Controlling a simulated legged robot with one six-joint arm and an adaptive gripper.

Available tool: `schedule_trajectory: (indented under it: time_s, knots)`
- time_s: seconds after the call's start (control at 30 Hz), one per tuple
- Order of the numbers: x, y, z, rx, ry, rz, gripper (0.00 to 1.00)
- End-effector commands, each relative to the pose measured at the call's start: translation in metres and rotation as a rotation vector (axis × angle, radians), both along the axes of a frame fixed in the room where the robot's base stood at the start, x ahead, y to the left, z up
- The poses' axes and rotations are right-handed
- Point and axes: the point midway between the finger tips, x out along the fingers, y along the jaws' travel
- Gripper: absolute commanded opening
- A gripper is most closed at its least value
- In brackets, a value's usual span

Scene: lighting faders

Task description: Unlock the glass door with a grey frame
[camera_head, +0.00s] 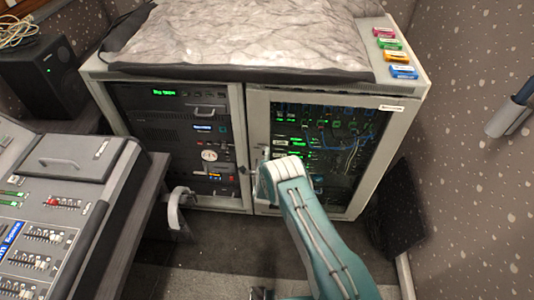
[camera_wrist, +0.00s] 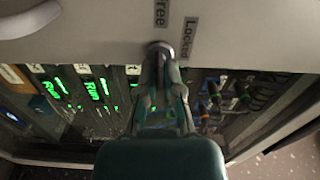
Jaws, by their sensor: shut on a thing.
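The glass door with a grey frame (camera_head: 320,97) is the right door of the low rack cabinet and looks closed. In the wrist view its pale frame (camera_wrist: 90,35) runs across the top. It bears the labels "Free" (camera_wrist: 161,13) and "Locked" (camera_wrist: 188,40). A small round metal lock piece (camera_wrist: 160,46) sits on the frame just below the labels. My gripper (camera_wrist: 162,62) is shut on this lock piece, its fingertips hiding most of it. The lock's exact turn is hard to tell. In the head view my arm hides the fingertips.
The left cabinet door (camera_head: 170,130) stands beside it. A grey-white cloth (camera_head: 240,40) and several coloured boxes (camera_head: 397,58) lie on top. A mixing console (camera_head: 50,215) is at left, a speaker (camera_head: 42,75) behind it. A dark panel (camera_head: 400,210) leans at right.

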Motion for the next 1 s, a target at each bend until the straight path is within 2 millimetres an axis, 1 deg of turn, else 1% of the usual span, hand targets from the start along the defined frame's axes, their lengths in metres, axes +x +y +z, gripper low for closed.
schedule_trajectory:
  time_s: [0.03,0.3,0.77,0.87,0.9,1.0]
  knots:
    - [-0.0008,-0.0024,-0.0036,0.02,0.008,-0.003,0.0]
    - [-0.0011,-0.0032,-0.0053,0.097,0.007,-0.004,0.0]
    - [-0.0016,-0.0043,-0.0068,0.109,0.01,-0.006,0.0]
    - [-0.0017,-0.0046,-0.0069,0.109,0.01,-0.007,0.4]
    - [-0.0016,-0.0044,-0.0066,0.109,0.009,-0.006,0.43]
    - [-0.0013,-0.0034,-0.005,0.11,0.006,-0.005,0.43]
